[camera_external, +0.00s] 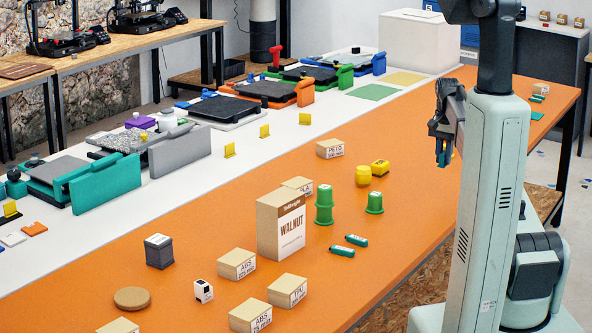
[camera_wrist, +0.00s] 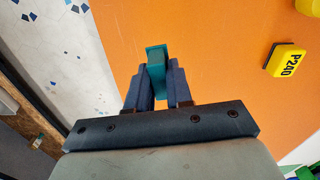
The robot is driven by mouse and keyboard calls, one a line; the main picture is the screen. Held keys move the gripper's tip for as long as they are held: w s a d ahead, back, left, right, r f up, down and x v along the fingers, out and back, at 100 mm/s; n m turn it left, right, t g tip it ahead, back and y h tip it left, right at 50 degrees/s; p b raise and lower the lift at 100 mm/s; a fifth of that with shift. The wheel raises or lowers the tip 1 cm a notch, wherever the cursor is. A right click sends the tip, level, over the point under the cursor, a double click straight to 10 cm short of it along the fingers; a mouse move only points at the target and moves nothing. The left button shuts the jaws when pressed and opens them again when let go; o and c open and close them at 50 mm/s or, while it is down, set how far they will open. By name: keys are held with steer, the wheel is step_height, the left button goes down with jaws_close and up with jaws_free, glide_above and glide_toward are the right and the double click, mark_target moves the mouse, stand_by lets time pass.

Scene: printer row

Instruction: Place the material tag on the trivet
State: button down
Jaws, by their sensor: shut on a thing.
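My gripper (camera_external: 446,140) is raised over the right part of the orange table. In the wrist view my gripper (camera_wrist: 160,76) is shut on a small teal piece (camera_wrist: 156,55), which looks like the material tag. Its lower part is hidden between the fingers. In the external view it is small and hard to make out below the fingers. A round brown cork disc, which looks like the trivet (camera_external: 132,298), lies flat at the table's near left, far from my gripper, with nothing on it.
A yellow P240 block (camera_wrist: 284,60) is near my gripper. Two teal pieces (camera_external: 356,240) lie in front of the spools.

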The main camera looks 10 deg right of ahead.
steer(key=w+a+n, duration=0.1)
steer(key=a+n, duration=0.3)
steer(key=a, duration=2.4)
steer(key=s+a+r+n, duration=0.1)
steer(key=s+a+n, duration=0.15)
steer(key=a, duration=0.95)
steer(key=s+a+n, duration=0.2)
steer(key=s+a, duration=0.2)
steer(key=a, duration=0.8)
steer(key=n, duration=0.8)
glide_toward(131, 296)
steer(key=shift+w+f, duration=0.1)
steer(key=shift+f, duration=3)
steer(key=shift+f, duration=0.1)
